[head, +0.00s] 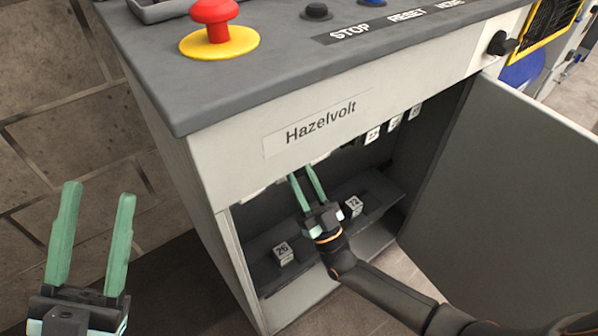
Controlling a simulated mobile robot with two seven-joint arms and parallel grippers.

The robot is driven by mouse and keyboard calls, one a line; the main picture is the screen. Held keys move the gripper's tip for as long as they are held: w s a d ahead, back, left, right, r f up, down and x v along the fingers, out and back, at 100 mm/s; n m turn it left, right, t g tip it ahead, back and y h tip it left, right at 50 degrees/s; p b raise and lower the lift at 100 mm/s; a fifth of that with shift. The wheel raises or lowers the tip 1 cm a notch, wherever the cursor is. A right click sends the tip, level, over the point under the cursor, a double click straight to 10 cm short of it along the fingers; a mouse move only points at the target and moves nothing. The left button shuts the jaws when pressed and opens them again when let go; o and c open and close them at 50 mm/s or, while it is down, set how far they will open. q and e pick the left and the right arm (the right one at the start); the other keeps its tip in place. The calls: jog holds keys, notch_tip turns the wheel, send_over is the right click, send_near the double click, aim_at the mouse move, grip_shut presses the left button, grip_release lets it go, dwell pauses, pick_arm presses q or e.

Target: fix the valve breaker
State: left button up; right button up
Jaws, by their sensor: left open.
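The open cabinet (235,160) labelled "Hazelvolt" holds an upper row of small white number tags (372,135), partly hidden under the front panel's lower edge. Lower inside, a dark ledge carries a block marked 26 (282,252) and a block marked 72 (353,205). I cannot tell which breaker is the valve's, nor any switch position. My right gripper (301,172) reaches into the cabinet, its fingers pointing up to the panel's lower edge; between its tips I cannot make out whether anything is held. My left gripper (99,192) is open and empty, outside left of the cabinet.
The cabinet door (510,200) stands open at the right, beside my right arm. On top are a red emergency button (215,18) and STOP and RESET buttons (316,11). Floor shows below the door.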

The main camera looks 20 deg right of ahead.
grip_shut()
